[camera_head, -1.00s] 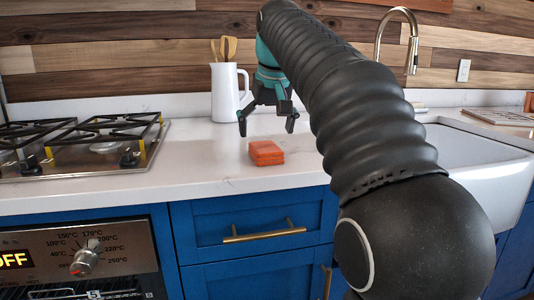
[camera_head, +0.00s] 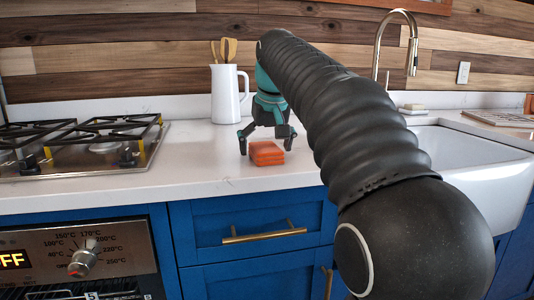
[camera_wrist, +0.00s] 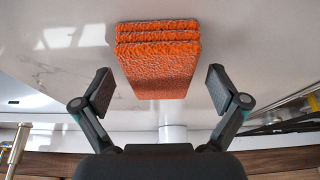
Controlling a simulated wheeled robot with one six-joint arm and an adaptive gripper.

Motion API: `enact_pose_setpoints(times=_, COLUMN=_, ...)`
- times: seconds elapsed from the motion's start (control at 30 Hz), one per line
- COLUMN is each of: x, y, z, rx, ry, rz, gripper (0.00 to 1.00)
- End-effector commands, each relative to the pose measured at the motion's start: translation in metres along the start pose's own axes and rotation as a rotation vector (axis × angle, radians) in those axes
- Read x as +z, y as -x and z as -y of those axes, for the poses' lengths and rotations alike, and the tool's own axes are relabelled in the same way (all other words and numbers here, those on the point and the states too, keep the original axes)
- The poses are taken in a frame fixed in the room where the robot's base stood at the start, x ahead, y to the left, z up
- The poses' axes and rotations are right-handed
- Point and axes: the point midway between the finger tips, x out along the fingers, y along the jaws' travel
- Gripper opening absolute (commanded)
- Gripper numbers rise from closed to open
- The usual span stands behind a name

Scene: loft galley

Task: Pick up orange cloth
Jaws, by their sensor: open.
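The orange cloth (camera_head: 266,153) is a folded, layered stack lying on the white counter near its front edge. It also shows in the wrist view (camera_wrist: 158,62), upper middle, with its folded layers facing the top of the picture. My gripper (camera_head: 266,146) is low over the counter at the cloth, its fingers spread to the left and right of it. In the wrist view my gripper (camera_wrist: 160,90) is open, with one finger on each side of the cloth's lower part and a gap on both sides. Nothing is held.
A white pitcher with wooden utensils (camera_head: 226,95) stands just behind my gripper. A gas hob (camera_head: 85,145) is at the left and a white sink (camera_head: 468,160) with a tall tap (camera_head: 411,50) at the right. The counter (camera_head: 195,160) around the cloth is clear.

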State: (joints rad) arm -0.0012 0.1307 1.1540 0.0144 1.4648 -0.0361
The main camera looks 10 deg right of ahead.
Motion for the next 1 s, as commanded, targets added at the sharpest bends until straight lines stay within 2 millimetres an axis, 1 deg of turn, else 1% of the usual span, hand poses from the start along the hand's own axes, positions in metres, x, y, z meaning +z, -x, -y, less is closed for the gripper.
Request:
enact_pose_setpoints(times=0.5, x=0.0012, y=-0.0027, z=-0.0001, rx=0.0, ry=0.0, rz=0.0, gripper=0.97)
enact_pose_setpoints(times=0.57, x=0.0012, y=-0.0027, z=-0.0001, rx=0.0, ry=0.0, rz=0.0, gripper=0.82)
enact_pose_setpoints(times=0.6, x=0.0012, y=-0.0027, z=-0.0001, rx=0.0, ry=0.0, rz=0.0, gripper=0.72)
enact_pose_setpoints(times=0.67, x=0.0012, y=-0.0027, z=-0.0001, rx=0.0, ry=0.0, rz=0.0, gripper=0.57)
enact_pose_setpoints(times=0.7, x=0.0012, y=-0.0028, z=-0.0001, rx=0.0, ry=0.0, rz=0.0, gripper=0.47)
enact_pose_setpoints(times=0.73, x=0.0012, y=-0.0028, z=-0.0001, rx=0.0, ry=0.0, rz=0.0, gripper=0.39)
enact_pose_setpoints(times=0.77, x=0.0012, y=-0.0029, z=-0.0001, rx=0.0, ry=0.0, rz=0.0, gripper=0.38)
enact_pose_setpoints(times=1.0, x=0.0012, y=-0.0032, z=0.0, rx=0.0, ry=0.0, rz=0.0, gripper=0.38)
